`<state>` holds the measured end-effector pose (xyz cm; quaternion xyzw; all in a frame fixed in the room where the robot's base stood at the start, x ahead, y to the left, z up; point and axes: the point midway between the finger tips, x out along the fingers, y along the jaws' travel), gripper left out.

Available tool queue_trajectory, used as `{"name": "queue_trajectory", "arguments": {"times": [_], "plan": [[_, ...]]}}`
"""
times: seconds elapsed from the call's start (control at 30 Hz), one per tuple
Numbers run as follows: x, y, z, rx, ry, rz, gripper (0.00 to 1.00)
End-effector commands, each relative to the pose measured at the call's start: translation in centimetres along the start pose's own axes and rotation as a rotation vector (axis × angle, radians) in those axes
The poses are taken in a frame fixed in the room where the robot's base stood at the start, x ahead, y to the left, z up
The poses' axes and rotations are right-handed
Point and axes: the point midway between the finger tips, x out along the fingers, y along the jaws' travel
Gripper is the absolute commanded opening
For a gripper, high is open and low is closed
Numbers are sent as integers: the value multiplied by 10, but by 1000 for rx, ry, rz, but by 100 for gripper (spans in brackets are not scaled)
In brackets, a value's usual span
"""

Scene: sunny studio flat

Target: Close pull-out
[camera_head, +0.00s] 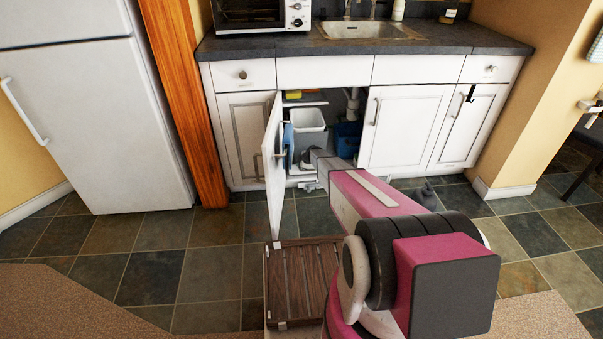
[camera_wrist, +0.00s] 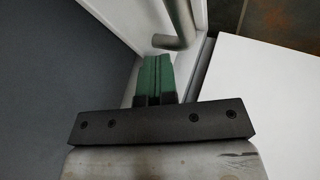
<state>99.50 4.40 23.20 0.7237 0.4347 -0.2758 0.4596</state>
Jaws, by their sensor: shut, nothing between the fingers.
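The pull-out stands in the open cabinet under the sink. It carries a grey-white bin (camera_head: 308,130), and its low metal frame (camera_head: 308,185) shows near the floor. My arm reaches into the cabinet opening, and its wrist covers part of the pull-out. In the wrist view, my gripper (camera_wrist: 155,62) has its green fingers together with nothing between them. The fingers point at a white panel next to a metal bar (camera_wrist: 178,25). I cannot tell whether they touch the panel. How far the pull-out sticks out is partly hidden.
A white cabinet door (camera_head: 272,165) stands open left of my arm. A blue bin (camera_head: 347,140) sits inside the cabinet. A slatted brown box (camera_head: 300,275) is on the floor in front. A fridge (camera_head: 90,110) stands left; tiled floor is clear between.

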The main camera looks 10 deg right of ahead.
Motion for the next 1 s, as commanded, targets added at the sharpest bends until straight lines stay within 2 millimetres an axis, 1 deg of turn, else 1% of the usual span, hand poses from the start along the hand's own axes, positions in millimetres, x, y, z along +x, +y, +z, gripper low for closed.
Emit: {"name": "queue_trajectory", "arguments": {"times": [0.03, 0.1, 0.3, 0.8, 1.0], "plan": [[6, 9, 1, 0, 0, 1, 0], [9, 15, 0, 1, 0, 1, 0], [13, 25, 0, 1, 1, 0, 0], [16, 30, 0, 0, 0, 6, 0], [16, 25, -5, 0, 0, 6, 0]]}}
